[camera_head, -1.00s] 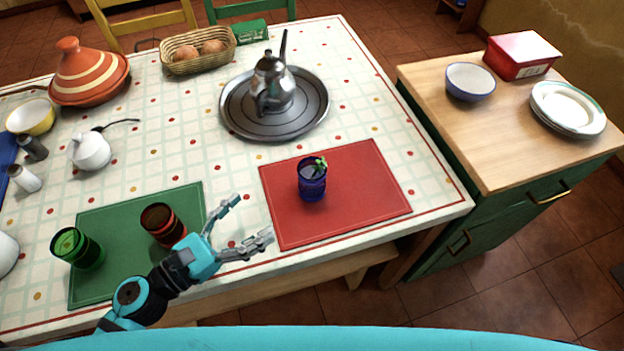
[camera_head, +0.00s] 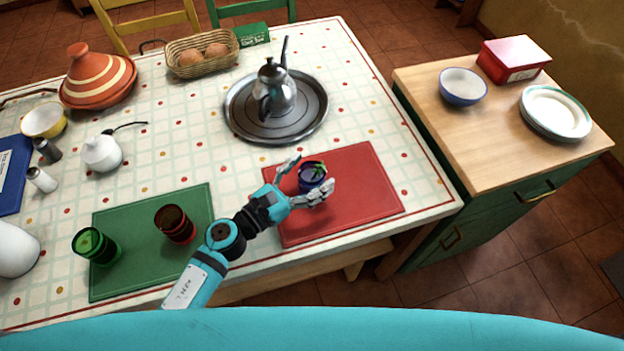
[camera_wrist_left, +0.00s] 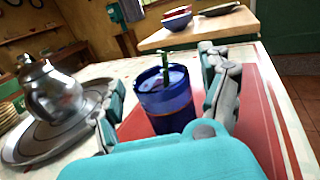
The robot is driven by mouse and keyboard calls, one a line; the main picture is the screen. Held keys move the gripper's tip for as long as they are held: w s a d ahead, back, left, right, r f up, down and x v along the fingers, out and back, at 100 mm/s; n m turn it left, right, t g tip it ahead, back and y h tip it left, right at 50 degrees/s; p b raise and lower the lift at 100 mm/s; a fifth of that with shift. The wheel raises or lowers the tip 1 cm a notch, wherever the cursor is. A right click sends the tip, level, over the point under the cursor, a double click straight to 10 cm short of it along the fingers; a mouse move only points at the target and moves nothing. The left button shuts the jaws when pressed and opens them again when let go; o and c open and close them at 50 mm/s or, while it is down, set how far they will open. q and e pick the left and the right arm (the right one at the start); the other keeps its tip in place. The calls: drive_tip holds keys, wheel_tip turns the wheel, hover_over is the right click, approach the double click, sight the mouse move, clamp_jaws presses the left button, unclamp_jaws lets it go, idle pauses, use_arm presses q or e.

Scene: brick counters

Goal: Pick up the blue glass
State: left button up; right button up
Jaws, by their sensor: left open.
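The blue glass (camera_head: 313,177) stands upright on the red placemat (camera_head: 372,190), with a green sprig in its top. In the left wrist view the blue glass (camera_wrist_left: 166,100) stands between the two fingers of my left gripper (camera_wrist_left: 160,98). In the head view my left gripper (camera_head: 308,182) reaches in from the left, its fingers open on either side of the glass. Part of the glass is hidden by a finger. Whether the fingers touch it, I cannot tell. My right gripper is not in view.
A metal teapot (camera_head: 273,92) on a round tray (camera_head: 313,122) stands behind the red mat. A red glass (camera_head: 175,224) and a green glass (camera_head: 96,246) stand on the green placemat (camera_head: 140,267) at the left. The mat's right part is clear.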

use_arm(q)
drive_tip(key=shift+w+d, duration=0.35)
drive_tip(key=shift+d, duration=0.05)
clamp_jaws()
